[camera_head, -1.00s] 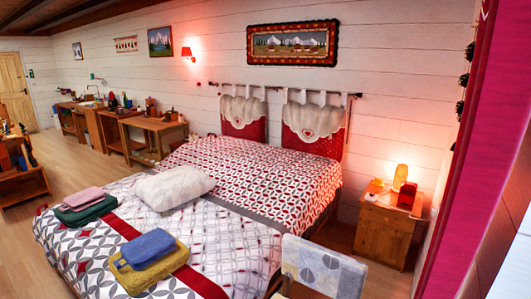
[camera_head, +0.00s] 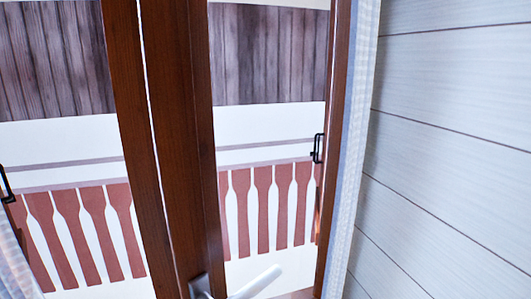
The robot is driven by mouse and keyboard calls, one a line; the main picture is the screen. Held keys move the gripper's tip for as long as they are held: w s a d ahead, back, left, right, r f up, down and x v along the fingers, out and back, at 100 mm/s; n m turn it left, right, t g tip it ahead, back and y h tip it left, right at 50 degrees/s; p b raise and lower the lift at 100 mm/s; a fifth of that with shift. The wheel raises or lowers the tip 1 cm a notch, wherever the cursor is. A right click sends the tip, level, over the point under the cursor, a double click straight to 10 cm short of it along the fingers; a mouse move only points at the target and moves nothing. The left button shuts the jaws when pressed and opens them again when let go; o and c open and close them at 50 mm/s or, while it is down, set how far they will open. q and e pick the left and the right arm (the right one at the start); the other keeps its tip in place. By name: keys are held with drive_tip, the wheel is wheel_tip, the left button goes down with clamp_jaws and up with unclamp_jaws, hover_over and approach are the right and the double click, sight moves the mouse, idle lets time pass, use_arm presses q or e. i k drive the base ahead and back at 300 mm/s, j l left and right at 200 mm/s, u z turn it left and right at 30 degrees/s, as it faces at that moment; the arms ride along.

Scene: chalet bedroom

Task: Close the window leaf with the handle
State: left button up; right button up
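A window with dark brown wooden frames fills the left and middle of the head view. The stile (camera_head: 185,150) of the window leaf with the handle runs from top to bottom, left of the middle. Its handle (camera_head: 256,282) is a pale lever on a grey metal base, at the bottom edge and partly cut off. A thin bright line separates this stile from another brown upright (camera_head: 132,130) to its left. I cannot tell how far the leaf stands open. Neither of my grippers is in view.
A brown upright (camera_head: 337,130) and a pale curtain (camera_head: 362,130) stand right of the glass. A white plank wall (camera_head: 455,140) fills the right side. Through the window show a red-brown railing (camera_head: 264,205) and dark boards (camera_head: 265,55). Black metal fittings (camera_head: 318,148) show at both sides.

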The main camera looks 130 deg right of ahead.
sight(175, 34)
drive_tip(key=z, duration=0.4)
drive_tip(key=i+j+z, duration=0.1)
drive_tip(key=z, duration=0.3)
drive_tip(key=j+z, duration=0.15)
drive_tip(key=z, duration=0.25)
drive_tip(key=j+z, duration=0.1)
drive_tip(key=z, duration=1.9)
drive_tip(key=i+l+z, duration=0.1)
drive_tip(key=z, duration=0.4)
drive_tip(key=i+l+z, duration=0.1)
drive_tip(key=z, duration=0.35)
drive_tip(key=i+z, duration=0.1)
drive_tip(key=z, duration=0.4)
